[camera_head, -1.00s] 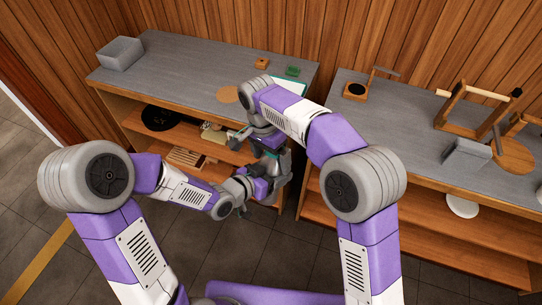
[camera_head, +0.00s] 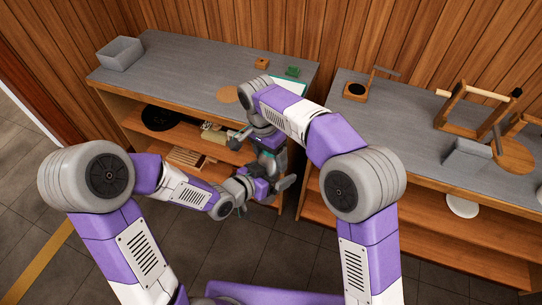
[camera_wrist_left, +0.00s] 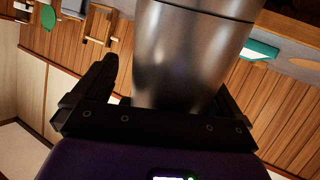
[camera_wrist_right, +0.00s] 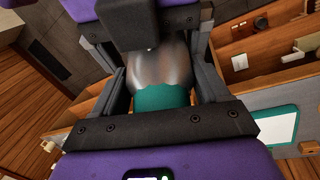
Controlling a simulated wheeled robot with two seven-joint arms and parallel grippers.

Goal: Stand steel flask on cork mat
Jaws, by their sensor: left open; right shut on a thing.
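The steel flask (camera_wrist_left: 185,60) is a shiny grey cylinder, and a teal part of it (camera_wrist_right: 162,97) shows in the right wrist view. My right gripper (camera_wrist_right: 163,85) is shut on it; in the head view this gripper (camera_head: 270,152) hangs before the left table's front edge. My left gripper (camera_wrist_left: 165,95) is open, its fingers still either side of the flask's other end. In the head view, my grippers hide most of the flask. The cork mat (camera_head: 228,95), a flat round tan disc, lies on the left table near its front edge, with nothing on it.
The left grey table (camera_head: 175,75) also bears a grey bin (camera_head: 120,54), a small wooden block (camera_head: 262,63), a green item (camera_head: 292,71) and a teal-edged board (camera_head: 289,85). Lower shelves hold other goods. A right table (camera_head: 400,115) carries wooden stands, beyond a narrow gap.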

